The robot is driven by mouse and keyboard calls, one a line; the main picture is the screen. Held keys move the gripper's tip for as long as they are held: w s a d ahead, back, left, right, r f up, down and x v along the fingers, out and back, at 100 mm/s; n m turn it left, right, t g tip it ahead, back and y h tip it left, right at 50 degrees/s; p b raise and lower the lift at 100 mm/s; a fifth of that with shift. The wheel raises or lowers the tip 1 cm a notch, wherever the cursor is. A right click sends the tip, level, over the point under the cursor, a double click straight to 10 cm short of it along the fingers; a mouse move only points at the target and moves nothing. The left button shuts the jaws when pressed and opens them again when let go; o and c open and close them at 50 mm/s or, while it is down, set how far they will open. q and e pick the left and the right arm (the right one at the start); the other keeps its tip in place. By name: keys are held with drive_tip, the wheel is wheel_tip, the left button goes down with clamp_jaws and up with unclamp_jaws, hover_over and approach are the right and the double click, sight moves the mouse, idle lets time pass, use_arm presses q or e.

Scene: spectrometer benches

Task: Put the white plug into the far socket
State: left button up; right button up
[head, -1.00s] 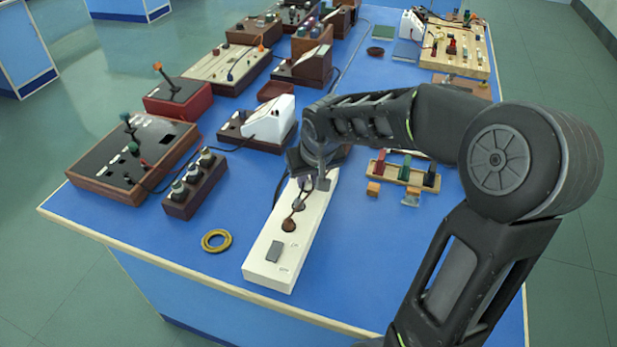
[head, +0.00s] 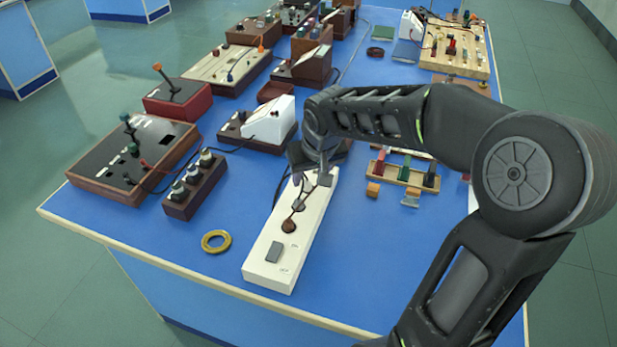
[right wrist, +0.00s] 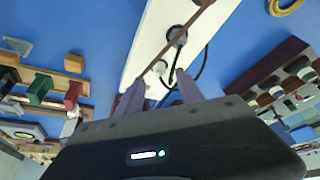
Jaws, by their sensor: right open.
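The white socket strip (head: 268,252) lies lengthwise on the blue bench, with a grey switch (head: 274,251) at its near end. A brown round piece (head: 289,226) sits on it, with a grey round one (head: 300,206) beyond. My right gripper (head: 312,182) is over the strip's far part, fingers pointing down. In the right wrist view its fingers (right wrist: 160,86) are apart, with a small whitish round piece (right wrist: 160,68) just beyond the tips. I cannot tell whether this is the white plug or a socket. The far socket is hidden in the head view. My left gripper is not in view.
A black cable (right wrist: 204,65) loops beside the strip. A yellow ring (head: 216,241) and a dark block with several knobs (head: 195,184) lie to the left. A wooden rack with coloured blocks (head: 404,172) stands to the right. The bench's near right is clear.

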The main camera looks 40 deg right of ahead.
drive_tip(key=v, duration=0.5)
drive_tip(key=shift+s+r, duration=0.1)
drive_tip(key=shift+r, duration=0.1)
drive_tip(key=shift+a, duration=0.1)
idle(0.5)
